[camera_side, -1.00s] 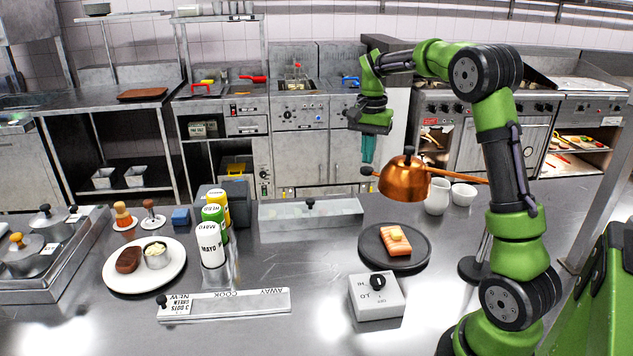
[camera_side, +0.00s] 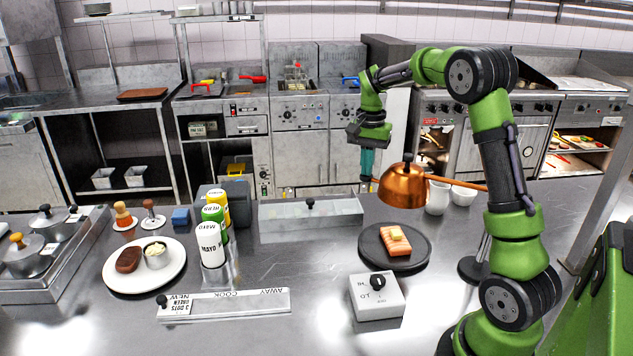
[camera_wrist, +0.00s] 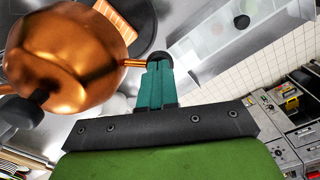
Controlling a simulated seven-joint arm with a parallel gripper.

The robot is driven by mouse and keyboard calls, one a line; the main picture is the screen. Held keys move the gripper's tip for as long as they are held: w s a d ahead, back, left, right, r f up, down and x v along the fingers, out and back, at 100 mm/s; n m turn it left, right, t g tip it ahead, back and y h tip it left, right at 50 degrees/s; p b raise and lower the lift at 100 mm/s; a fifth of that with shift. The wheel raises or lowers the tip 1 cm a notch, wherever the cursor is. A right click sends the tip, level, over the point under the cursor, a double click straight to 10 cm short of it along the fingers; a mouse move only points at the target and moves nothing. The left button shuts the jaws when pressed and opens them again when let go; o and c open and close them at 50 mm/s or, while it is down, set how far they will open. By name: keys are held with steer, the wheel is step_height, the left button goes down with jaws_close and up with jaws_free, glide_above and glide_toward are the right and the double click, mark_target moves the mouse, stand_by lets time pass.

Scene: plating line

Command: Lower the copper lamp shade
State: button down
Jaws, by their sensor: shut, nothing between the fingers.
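The copper lamp shade (camera_side: 401,188) hangs above the dark round plate (camera_side: 375,240) on an arm from the right. A short handle juts from its left side. My gripper (camera_side: 366,178) points down with its teal fingers at the handle's end, whose black knob is mostly hidden. In the wrist view the shade (camera_wrist: 65,58) fills the upper left, and its thin copper handle (camera_wrist: 134,63) reaches the closed fingertips (camera_wrist: 157,66). The fingers seem to touch the handle end, with nothing gripped between them. Salmon (camera_side: 395,240) with a pat of butter lies on the plate, below the shade.
A control box (camera_side: 377,296) with a black knob stands in front of the plate. A white jug (camera_side: 437,198) and bowl (camera_side: 464,195) stand behind the shade. A lidded steel bin (camera_side: 310,218) lies left. Sauce bottles (camera_side: 210,245) and a steak plate (camera_side: 144,281) are farther left.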

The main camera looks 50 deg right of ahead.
mark_target(366, 179)
steer(key=shift+f, duration=2.1)
steer(key=shift+r, duration=4.55)
steer(key=shift+w+d+f, duration=0.1)
steer(key=shift+d+f, duration=0.05)
steer(key=shift+f, duration=0.05)
steer(key=s+a+r+n+t+y, duration=0.1)
steer(key=s+a+n+t, duration=0.2)
steer(key=a, duration=1)
steer(key=s+a+n+t+y, duration=0.1)
steer(key=s+a+n+t, duration=0.3)
steer(key=s+a+n, duration=0.4)
steer(key=s+a, duration=0.4)
steer(key=a, duration=0.1)
steer(key=shift+s+a+r, duration=0.2)
steer(key=shift+a+r, duration=0.1)
steer(key=shift+r, duration=0.1)
